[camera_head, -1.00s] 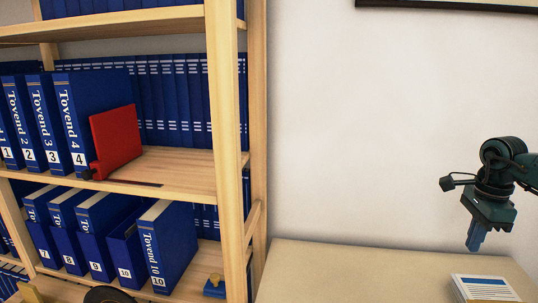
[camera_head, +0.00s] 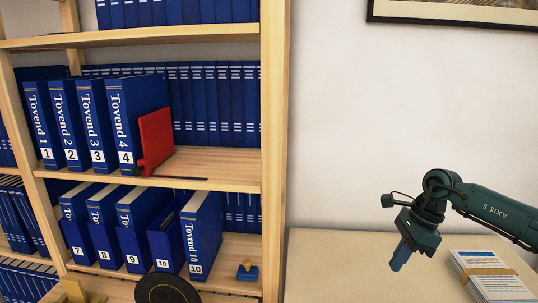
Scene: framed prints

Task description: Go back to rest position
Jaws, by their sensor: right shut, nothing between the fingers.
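My right gripper (camera_head: 399,262) is shut and empty, with its blue fingertips pointing down and to the left. It hangs over the beige surface (camera_head: 330,262) beside the shelf, to the left of a banded stack of papers (camera_head: 487,276) and apart from it. The arm comes in from the right edge. My left gripper is not in view.
A wooden shelf (camera_head: 274,150) fills the left. It holds numbered blue binders (camera_head: 140,125), a red bookend (camera_head: 156,140) and a small stamp-like item (camera_head: 247,270). A black disc (camera_head: 167,290) shows at the bottom. A framed print (camera_head: 460,12) hangs upper right.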

